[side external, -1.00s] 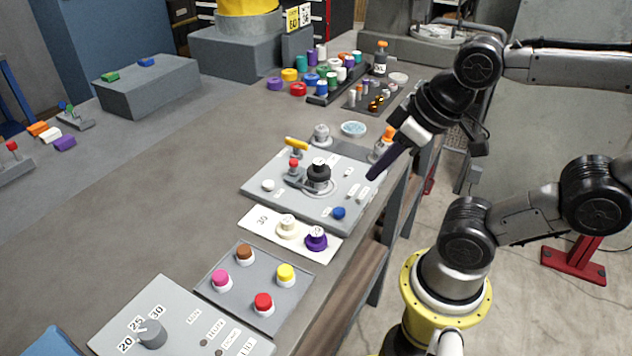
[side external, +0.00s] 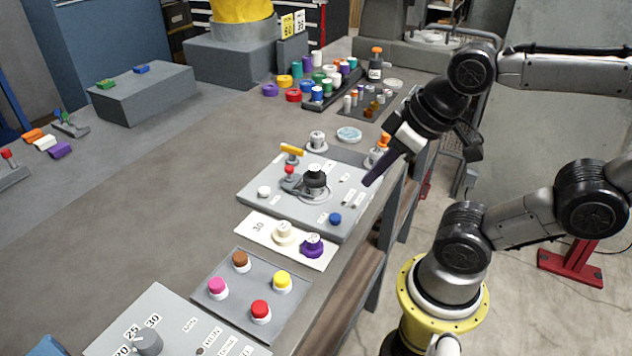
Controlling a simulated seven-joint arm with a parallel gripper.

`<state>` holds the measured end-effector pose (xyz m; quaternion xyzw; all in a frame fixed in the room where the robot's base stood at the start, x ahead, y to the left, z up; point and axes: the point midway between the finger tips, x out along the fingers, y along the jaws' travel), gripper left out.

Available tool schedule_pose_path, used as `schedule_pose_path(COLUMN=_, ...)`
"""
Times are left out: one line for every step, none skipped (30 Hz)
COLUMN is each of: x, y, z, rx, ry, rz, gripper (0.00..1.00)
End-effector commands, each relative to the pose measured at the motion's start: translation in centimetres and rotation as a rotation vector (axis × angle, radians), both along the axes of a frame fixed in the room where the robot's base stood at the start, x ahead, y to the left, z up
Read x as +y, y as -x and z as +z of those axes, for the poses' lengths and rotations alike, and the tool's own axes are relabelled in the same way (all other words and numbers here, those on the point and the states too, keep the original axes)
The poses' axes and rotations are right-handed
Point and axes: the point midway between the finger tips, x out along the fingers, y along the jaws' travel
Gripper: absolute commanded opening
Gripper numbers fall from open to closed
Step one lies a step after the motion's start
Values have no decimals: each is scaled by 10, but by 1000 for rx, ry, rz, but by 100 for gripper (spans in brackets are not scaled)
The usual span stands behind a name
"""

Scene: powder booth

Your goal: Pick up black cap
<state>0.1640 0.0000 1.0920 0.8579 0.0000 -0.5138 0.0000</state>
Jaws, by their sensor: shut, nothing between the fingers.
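The black cap (side external: 315,180) sits upright on a round mount on the grey panel (side external: 262,208), near the panel's middle, with a small white label on top. My gripper (side external: 367,183) is at the panel's right edge, to the right of the cap and apart from it. Its dark slim fingers point down and to the left. They are shut with nothing between them.
A red knob (side external: 289,171) and a yellow handle (side external: 291,150) stand close behind and left of the cap. A blue button (side external: 335,218) is in front. A white plate with cream (side external: 283,233) and purple (side external: 312,246) caps lies nearer.

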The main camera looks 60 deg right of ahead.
Motion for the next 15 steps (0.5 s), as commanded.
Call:
schedule_pose_path(x=0, y=0, z=0, rx=0, ry=0, rz=0, gripper=0)
schedule_pose_path(x=0, y=0, z=0, rx=0, ry=0, rz=0, gripper=0)
schedule_pose_path(x=0, y=0, z=0, rx=0, ry=0, rz=0, gripper=0)
schedule_pose_path(x=0, y=0, z=0, rx=0, ry=0, rz=0, gripper=0)
schedule_pose_path(x=0, y=0, z=0, rx=0, ry=0, rz=0, gripper=5)
schedule_pose_path(x=0, y=0, z=0, rx=0, ry=0, rz=0, gripper=13)
schedule_pose_path(x=0, y=0, z=0, rx=0, ry=0, rz=0, gripper=18)
schedule_pose_path(x=0, y=0, z=0, rx=0, ry=0, rz=0, gripper=23)
schedule_pose_path(x=0, y=0, z=0, rx=0, ry=0, rz=0, gripper=31)
schedule_pose_path(x=0, y=0, z=0, rx=0, ry=0, rz=0, gripper=36)
schedule_pose_path(x=0, y=0, z=0, rx=0, ry=0, rz=0, gripper=41)
schedule_pose_path(x=0, y=0, z=0, rx=0, ry=0, rz=0, gripper=49)
schedule_pose_path(x=0, y=0, z=0, rx=0, ry=0, rz=0, gripper=54)
schedule_pose_path(x=0, y=0, z=0, rx=0, ry=0, rz=0, gripper=59)
schedule_pose_path(x=0, y=0, z=0, rx=0, ry=0, rz=0, gripper=67)
